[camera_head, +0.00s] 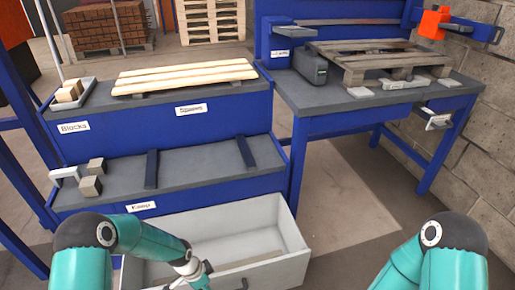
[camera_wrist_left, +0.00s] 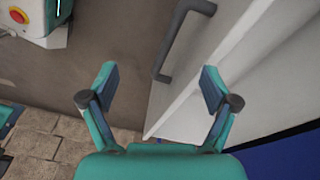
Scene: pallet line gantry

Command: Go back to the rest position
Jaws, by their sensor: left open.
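My left gripper (camera_wrist_left: 158,78) is open, with nothing between its fingers in the left wrist view. A dark bar handle (camera_wrist_left: 178,38) on the pale drawer front lies beyond and between the fingertips, apart from them as far as I can tell. In the head view my left arm reaches down over the open grey drawer (camera_head: 285,235), and its wrist is near the drawer's front at the bottom edge. Only the upper part of my right arm shows at the lower right; its gripper is out of view.
The blue bench above the drawer holds pale planks (camera_head: 185,76), a tray of wooden blocks (camera_head: 67,93) and two loose blocks (camera_head: 90,186). A blue table at the right carries a wooden pallet (camera_head: 365,55) and a dark canister (camera_head: 310,64).

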